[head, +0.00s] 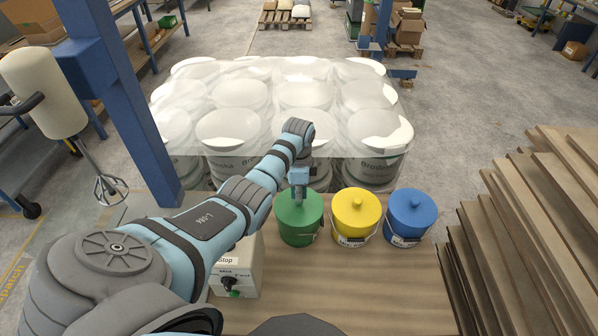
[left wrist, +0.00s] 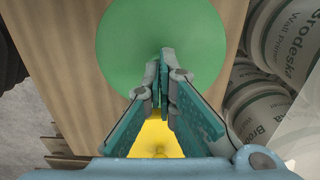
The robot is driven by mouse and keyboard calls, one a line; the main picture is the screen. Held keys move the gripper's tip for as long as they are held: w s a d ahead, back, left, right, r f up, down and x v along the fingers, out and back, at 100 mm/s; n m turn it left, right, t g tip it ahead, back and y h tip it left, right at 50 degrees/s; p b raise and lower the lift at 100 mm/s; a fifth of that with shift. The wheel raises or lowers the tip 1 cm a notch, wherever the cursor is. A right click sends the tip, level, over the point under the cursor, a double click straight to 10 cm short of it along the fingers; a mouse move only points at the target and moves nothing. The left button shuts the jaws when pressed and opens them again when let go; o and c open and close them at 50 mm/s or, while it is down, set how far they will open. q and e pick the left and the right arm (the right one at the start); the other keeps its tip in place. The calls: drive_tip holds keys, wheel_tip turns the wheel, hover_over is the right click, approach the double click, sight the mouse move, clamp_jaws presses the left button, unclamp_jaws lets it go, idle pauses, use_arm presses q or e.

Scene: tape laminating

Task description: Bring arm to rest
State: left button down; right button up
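The green bucket (head: 298,225) with its green lid stands on the wooden table, left of the yellow bucket (head: 356,220) and the blue bucket (head: 409,218). My left gripper (head: 299,196) points down over the middle of the green lid and hides its knob. In the left wrist view the fingertips (left wrist: 160,62) are close together in front of the green lid (left wrist: 200,30). No held object shows between them, and I cannot tell whether they touch the lid. Part of the yellow lid (left wrist: 155,140) shows there too. My right gripper is not in view.
A control box (head: 240,268) sits on the table (head: 350,290) under my left arm. Wrapped white paint pails (head: 228,130) stand behind the table. A blue post (head: 125,100) is close on the left. Stacked boards (head: 540,220) rise at the right. The table's front right is clear.

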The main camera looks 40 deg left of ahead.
use_arm(q)
wheel_tip(320, 180, up, 3)
drive_tip(key=p, duration=0.3)
wheel_tip(320, 180, up, 2)
drive_tip(key=shift+p, duration=0.7)
drive_tip(key=shift+r, duration=0.95)
